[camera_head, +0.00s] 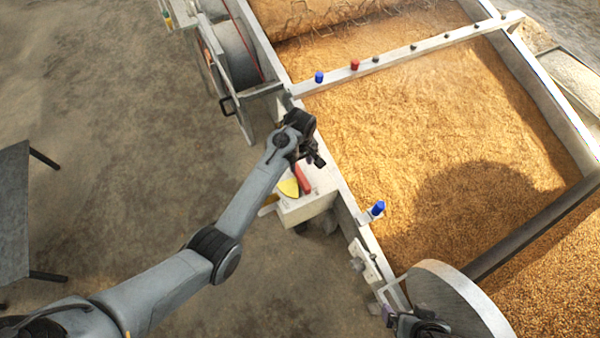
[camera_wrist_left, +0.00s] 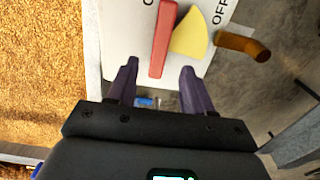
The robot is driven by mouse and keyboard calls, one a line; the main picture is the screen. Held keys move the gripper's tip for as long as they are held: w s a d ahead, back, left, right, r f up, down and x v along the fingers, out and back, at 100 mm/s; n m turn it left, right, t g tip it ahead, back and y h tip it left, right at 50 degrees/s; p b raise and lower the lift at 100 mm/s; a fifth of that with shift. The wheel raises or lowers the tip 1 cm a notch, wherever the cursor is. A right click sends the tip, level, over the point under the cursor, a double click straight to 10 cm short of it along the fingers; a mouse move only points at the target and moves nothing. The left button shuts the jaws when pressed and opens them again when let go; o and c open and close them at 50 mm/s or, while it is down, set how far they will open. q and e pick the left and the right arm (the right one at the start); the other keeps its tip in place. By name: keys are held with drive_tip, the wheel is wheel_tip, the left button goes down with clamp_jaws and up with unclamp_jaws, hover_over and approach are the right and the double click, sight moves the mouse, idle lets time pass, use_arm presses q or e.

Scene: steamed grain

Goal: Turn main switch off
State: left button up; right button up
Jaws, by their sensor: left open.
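The main switch is a red handle (camera_head: 302,178) beside a yellow sector (camera_head: 288,187), on a white box (camera_head: 305,208) at the grain bin's left edge. In the left wrist view, the red handle (camera_wrist_left: 160,38) stands nearly upright in the picture, left of the yellow sector (camera_wrist_left: 190,36). "OFF" is printed right of the sector; a cut-off letter shows at left. My left gripper (camera_wrist_left: 159,72) is open, its fingertips either side of the handle's near end, with no visible contact. It shows just above the handle in the head view (camera_head: 315,159). My right gripper (camera_head: 390,315) is partly visible at the bottom.
A grain-filled bin (camera_head: 352,205) with a white frame fills the right side. Blue knobs (camera_head: 377,208) and a red knob (camera_head: 355,65) sit on its frame. An orange-brown cylinder (camera_wrist_left: 243,46) juts out beside the switch box. A dark table (camera_head: 14,210) stands far left; open ground lies between.

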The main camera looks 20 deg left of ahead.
sight(300, 173)
use_arm(q)
wheel_tip(300, 173, down, 7)
drive_tip(key=shift+f+b, duration=0.1)
drive_tip(key=shift+b, duration=0.85)
drive_tip(key=shift+c, duration=0.3)
clamp_jaws()
